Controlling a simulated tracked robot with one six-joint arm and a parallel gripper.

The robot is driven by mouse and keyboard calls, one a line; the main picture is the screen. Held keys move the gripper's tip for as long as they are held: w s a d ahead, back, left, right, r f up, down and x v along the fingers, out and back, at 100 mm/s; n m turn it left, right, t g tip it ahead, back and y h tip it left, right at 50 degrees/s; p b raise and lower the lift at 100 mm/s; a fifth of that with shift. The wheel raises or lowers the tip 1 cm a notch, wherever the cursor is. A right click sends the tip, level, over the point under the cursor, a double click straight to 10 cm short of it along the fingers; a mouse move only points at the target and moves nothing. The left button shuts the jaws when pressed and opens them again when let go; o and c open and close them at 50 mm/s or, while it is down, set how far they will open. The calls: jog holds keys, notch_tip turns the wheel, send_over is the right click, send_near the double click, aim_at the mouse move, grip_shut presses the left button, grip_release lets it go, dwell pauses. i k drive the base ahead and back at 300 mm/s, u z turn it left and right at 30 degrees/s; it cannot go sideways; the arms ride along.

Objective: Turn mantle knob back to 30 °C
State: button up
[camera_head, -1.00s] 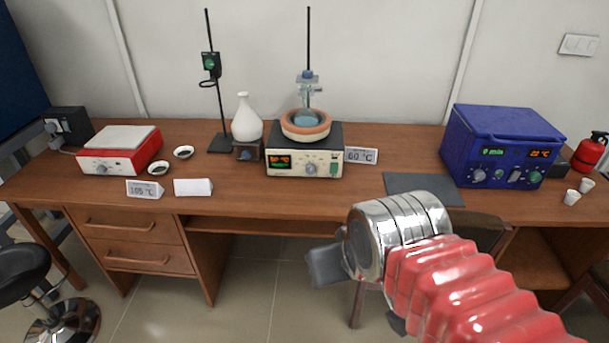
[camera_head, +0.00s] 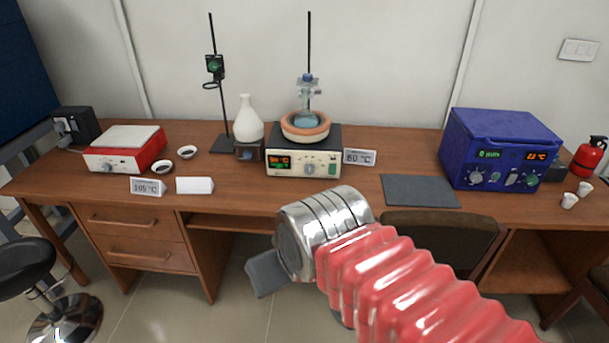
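The heating mantle (camera_head: 304,140), with an orange-brown bowl on a cream and black base, stands at the middle of the bench. A flask sits in its bowl. Its front panel has a lit orange display, a round silver knob (camera_head: 308,170) and a green switch. A sign reading 60 °C (camera_head: 359,157) stands at its right. My gripper (camera_head: 264,274) is in front of the bench, below and left of the mantle, apart from it. One dark grey finger part shows; the rest is hidden behind my metal wrist, so its opening cannot be told.
A red hotplate (camera_head: 125,149), small dishes and a 105 °C sign (camera_head: 148,187) are at left. A white flask (camera_head: 248,119) and stand are beside the mantle. A blue device (camera_head: 498,148) and grey mat (camera_head: 420,191) are at right. A chair (camera_head: 445,232) is under the bench.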

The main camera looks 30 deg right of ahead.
aim_at(310, 169)
jog(key=z, duration=0.05)
jog(key=i, duration=1)
jog(key=u, duration=0.05)
